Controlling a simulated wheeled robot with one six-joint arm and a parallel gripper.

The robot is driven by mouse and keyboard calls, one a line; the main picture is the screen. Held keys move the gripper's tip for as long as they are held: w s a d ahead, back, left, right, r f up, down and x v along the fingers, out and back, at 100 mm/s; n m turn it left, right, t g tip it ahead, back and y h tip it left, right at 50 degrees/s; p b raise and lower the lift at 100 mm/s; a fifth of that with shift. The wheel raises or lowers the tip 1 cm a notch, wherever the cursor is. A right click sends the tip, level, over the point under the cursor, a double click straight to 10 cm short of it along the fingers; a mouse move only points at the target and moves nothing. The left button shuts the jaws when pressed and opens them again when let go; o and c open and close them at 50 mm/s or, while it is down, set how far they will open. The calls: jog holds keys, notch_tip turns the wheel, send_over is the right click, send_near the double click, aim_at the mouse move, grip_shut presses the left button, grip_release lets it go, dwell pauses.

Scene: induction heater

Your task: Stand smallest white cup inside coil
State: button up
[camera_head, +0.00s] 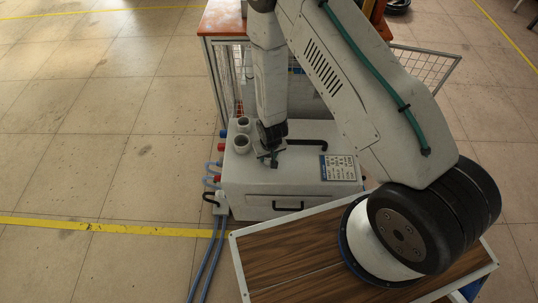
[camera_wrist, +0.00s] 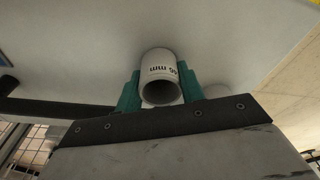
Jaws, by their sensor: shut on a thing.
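My gripper (camera_wrist: 160,92) has its green fingers on either side of a white cup (camera_wrist: 158,65) and is shut on it. The cup shows its round open end to the wrist camera, and dark upside-down lettering ending in "mm" runs along its side. In the head view my gripper (camera_head: 271,155) is low over the top of the white heater box (camera_head: 290,182); the held cup is hard to make out there. Two other white cups, one (camera_head: 243,124) behind the other (camera_head: 242,143), stand on the box's left side. I cannot make out the coil in either view.
A dark handle (camera_head: 307,142) and a printed label (camera_head: 342,168) are on the box top. Blue hoses (camera_head: 208,262) run down its left side. A wood-topped cart (camera_head: 290,262) is in front, and an orange-topped bench (camera_head: 222,18) stands behind. Floor to the left is clear.

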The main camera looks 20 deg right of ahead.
jog(key=o, duration=1)
jog(key=s+d+r, duration=0.2)
jog(key=r, duration=1.7)
jog(key=s+d+r, duration=0.2)
jog(key=r, duration=1.7)
jog(key=shift+m+g, duration=0.3)
jog(key=shift+m, duration=0.2)
jog(key=s+d+r, duration=0.2)
jog(key=s+r, duration=0.4)
jog(key=s, duration=0.1)
jog(key=s+d+r, duration=0.2)
jog(key=s+r, duration=0.4)
jog(key=s, duration=0.1)
jog(key=s+d+r, duration=0.2)
jog(key=s+r, duration=0.3)
jog(key=s, duration=0.2)
jog(key=shift+d+r, duration=0.3)
jog(key=shift+r, duration=0.1)
